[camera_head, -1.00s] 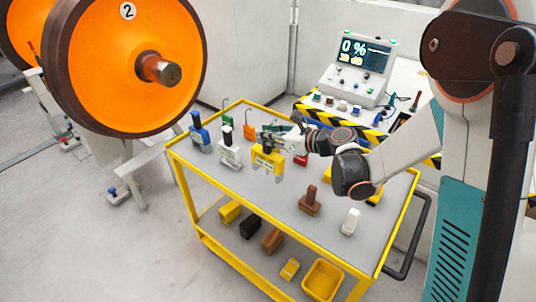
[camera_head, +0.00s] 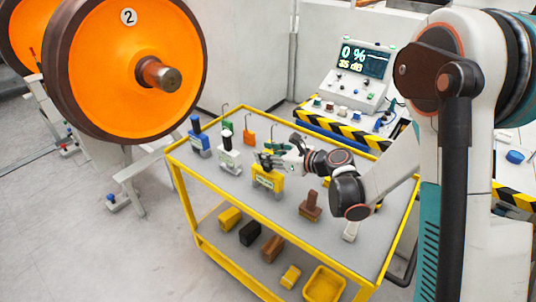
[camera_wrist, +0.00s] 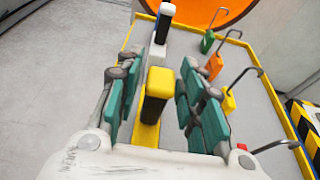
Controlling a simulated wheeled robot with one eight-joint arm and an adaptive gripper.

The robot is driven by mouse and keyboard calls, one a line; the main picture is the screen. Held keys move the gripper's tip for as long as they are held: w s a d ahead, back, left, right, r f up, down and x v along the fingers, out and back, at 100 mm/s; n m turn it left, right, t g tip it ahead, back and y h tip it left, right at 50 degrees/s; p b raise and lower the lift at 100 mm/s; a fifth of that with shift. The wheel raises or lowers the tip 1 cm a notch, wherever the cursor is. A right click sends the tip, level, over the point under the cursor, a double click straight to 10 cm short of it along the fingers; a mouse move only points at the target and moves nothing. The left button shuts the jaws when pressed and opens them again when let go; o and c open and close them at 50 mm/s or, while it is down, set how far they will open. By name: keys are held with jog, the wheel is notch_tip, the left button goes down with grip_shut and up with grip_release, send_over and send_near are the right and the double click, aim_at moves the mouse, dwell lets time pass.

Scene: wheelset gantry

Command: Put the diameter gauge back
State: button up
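The diameter gauge appears to be the yellow gauge (camera_head: 267,181) with a black grip. It stands upright on the cart's top shelf, beside a white gauge (camera_head: 229,160) and a blue gauge (camera_head: 199,140). My gripper (camera_head: 268,163) is at its top. In the wrist view, the yellow gauge (camera_wrist: 147,136) stands between the green finger pads of my gripper (camera_wrist: 160,100), with gaps visible on both sides. The fingers are open around the black grip. The gauge's feet are hidden in the wrist view.
The yellow-framed cart (camera_head: 222,205) also carries a brown block (camera_head: 311,206), a white piece (camera_head: 351,231) and small hooked pieces, including an orange one (camera_head: 249,136). A large orange wheel (camera_head: 110,50) stands left. A console (camera_head: 362,75) stands behind.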

jog(key=shift+r, duration=0.1)
jog(key=p+v, duration=0.2)
jog(key=v, duration=1)
jog(key=s+d+r+n+h, duration=0.3)
jog(key=s+n+h, duration=0.1)
jog(key=s+n, duration=0.4)
jog(key=s+d+r+n+g+h, duration=0.1)
jog(key=s+d+r+n+h, duration=0.1)
jog(key=s+n, duration=0.6)
jog(key=s+d+r+n+h, duration=0.3)
jog(key=s+d+n+h, duration=0.2)
jog(key=s+n, duration=0.3)
jog(key=shift+r+n+h, duration=0.3)
jog(key=shift+n, duration=0.4)
jog(key=shift+s, duration=0.1)
jog(key=shift+f+b, duration=0.4)
jog(key=shift+f, duration=0.05)
